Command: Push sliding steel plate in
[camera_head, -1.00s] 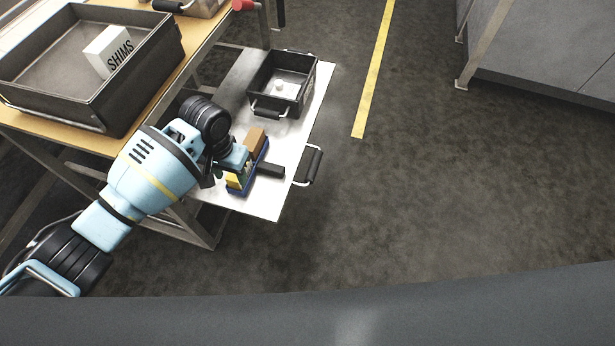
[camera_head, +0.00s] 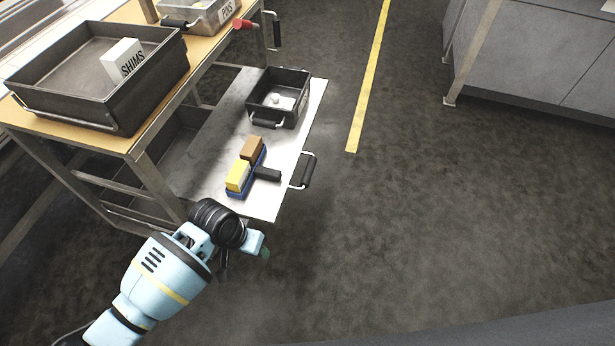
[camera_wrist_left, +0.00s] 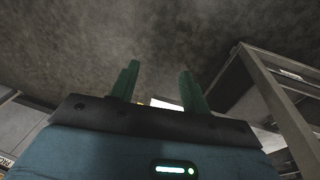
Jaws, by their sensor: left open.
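The sliding steel plate (camera_head: 285,195) is pulled out from under the bench top and sticks out to the right. A black-and-silver handle (camera_head: 308,170) is on its right edge. On the plate are a black bin (camera_head: 262,103) with a small white item inside, and a blue holder (camera_head: 236,194) with a yellow block (camera_head: 238,176), a brown block (camera_head: 251,149) and a black handle. My left gripper (camera_head: 264,251) is off the plate's near edge, empty and apart from it. Its two green fingers (camera_wrist_left: 159,72) stand open in the left wrist view.
The wooden bench top (camera_head: 146,14) holds a large black bin (camera_head: 75,97) with a white SHIMS box (camera_head: 122,61), and a PINS bin (camera_head: 212,16). A red handle (camera_head: 245,24) sticks out at the bench's right. Bare floor lies right of the plate; a grey cabinet (camera_head: 545,60) stands farther right.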

